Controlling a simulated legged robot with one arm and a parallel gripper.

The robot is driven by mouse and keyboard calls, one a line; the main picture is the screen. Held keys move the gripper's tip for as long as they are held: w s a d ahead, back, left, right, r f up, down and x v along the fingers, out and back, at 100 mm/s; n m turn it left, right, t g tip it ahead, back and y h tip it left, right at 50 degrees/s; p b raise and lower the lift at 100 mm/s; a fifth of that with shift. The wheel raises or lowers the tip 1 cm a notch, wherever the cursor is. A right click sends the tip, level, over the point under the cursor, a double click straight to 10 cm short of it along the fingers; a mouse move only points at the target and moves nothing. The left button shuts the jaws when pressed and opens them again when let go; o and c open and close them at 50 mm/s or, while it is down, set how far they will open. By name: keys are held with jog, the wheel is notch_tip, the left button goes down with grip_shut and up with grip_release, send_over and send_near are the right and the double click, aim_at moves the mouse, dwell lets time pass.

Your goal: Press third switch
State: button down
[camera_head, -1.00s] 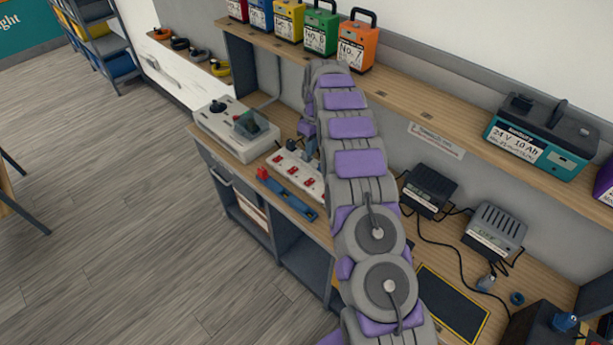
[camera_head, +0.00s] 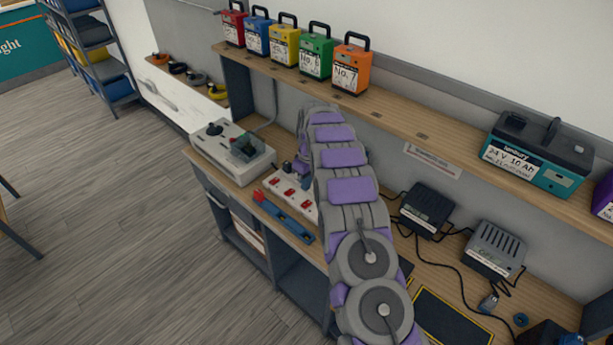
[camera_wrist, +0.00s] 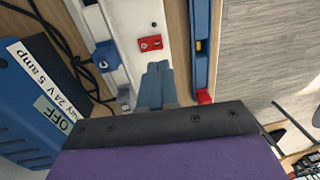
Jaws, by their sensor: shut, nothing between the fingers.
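A white power strip (camera_head: 297,203) with several red switches lies on the bench, partly hidden by my arm in the head view. In the wrist view the strip (camera_wrist: 130,18) runs up the picture. One red switch (camera_wrist: 150,43) shows on it, just beyond my fingertips. My gripper (camera_wrist: 158,68) is shut and empty, with its tips over the strip close to that switch. I cannot tell whether they touch the strip. Anything under the fingers is hidden, and which switch in the row this is cannot be told. In the head view the gripper is hidden behind my arm.
A blue bar with a red end (camera_wrist: 200,50) lies beside the strip. A blue plug (camera_wrist: 105,55) sits on its other side. A blue charger (camera_wrist: 25,100) marked OFF stands at left.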

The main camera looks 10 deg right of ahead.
aim_at(304, 205)
jog(key=f, duration=0.2)
jog(key=f+b, duration=0.1)
jog(key=f, duration=0.5)
jog(key=shift+s+a, duration=0.3)
jog(key=shift+a, duration=0.1)
jog(key=shift+f, duration=0.1)
jog(key=shift+w+d, duration=0.4)
jog(key=shift+d, duration=0.2)
jog(key=shift+r, duration=0.2)
jog(key=shift+a+r, duration=0.15)
jog(key=shift+r, duration=0.45)
notch_tip(304, 205, up, 13)
jog(key=p, duration=0.2)
jog(key=shift+s+a+f+p, duration=0.2)
jog(key=shift+s+a+p, duration=0.1)
jog(key=shift+s+a, duration=0.1)
